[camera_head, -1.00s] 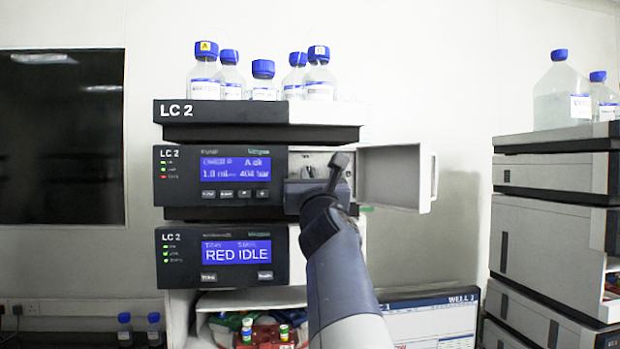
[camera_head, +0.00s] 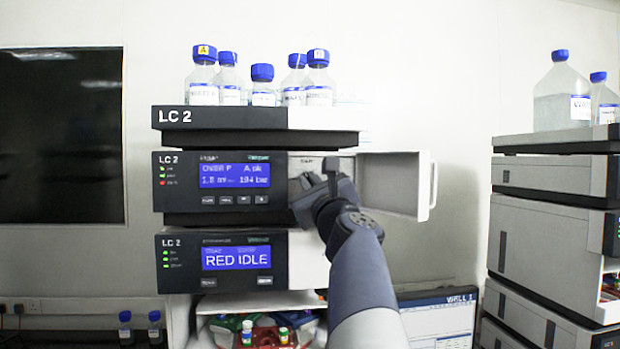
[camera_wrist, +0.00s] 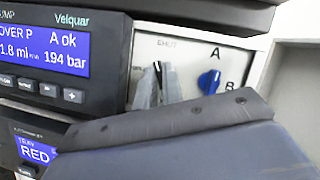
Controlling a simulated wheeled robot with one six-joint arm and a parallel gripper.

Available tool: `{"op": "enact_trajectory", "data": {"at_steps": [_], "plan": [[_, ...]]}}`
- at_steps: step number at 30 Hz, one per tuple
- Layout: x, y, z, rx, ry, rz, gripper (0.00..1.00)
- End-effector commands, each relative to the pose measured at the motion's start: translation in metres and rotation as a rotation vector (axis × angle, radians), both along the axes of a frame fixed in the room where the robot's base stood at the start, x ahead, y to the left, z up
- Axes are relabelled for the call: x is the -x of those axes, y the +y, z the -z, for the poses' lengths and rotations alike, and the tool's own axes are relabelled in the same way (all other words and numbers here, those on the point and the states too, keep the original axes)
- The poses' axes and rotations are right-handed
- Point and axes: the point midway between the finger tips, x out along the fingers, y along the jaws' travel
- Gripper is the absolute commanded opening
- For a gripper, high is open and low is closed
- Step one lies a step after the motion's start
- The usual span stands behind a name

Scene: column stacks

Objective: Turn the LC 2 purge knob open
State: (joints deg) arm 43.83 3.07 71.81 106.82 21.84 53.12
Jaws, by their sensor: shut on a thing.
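The LC 2 pump module (camera_head: 176,190) has its compartment open, with the door (camera_head: 395,184) swung out to the right. My gripper (camera_head: 312,184) reaches into this compartment and hides the knobs from the head view. In the wrist view, my gripper (camera_wrist: 157,88) is shut on the dark purge knob (camera_wrist: 158,70), whose tip shows between the grey fingers. A small blurred label, perhaps "SHUT", is above it. The knob's exact angle is hard to tell. The pump display (camera_wrist: 42,48) reads 194 bar and "A ok".
A blue knob (camera_wrist: 209,82) between marks A and B sits close to the right of my fingers. The lower LC 2 module (camera_head: 180,262) is beneath. Several blue-capped bottles (camera_head: 262,86) stand on top. Another instrument stack (camera_head: 545,220) stands at the right.

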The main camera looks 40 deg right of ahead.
Motion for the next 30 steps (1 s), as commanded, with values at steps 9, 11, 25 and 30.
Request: {"op": "enact_trajectory", "data": {"at_steps": [9, 11, 25, 30], "plan": [[0.0010, -0.0029, -0.0007, 0.255, 0.159, 0.002, 0.00], [0.0010, -0.0027, -0.0013, 0.305, 0.188, 0.002, 0.00], [0.0015, -0.0036, -0.0039, 0.678, 0.418, 0.001, 0.00], [0.0014, -0.0035, -0.0047, 0.792, 0.487, 0.000, 0.00]]}}
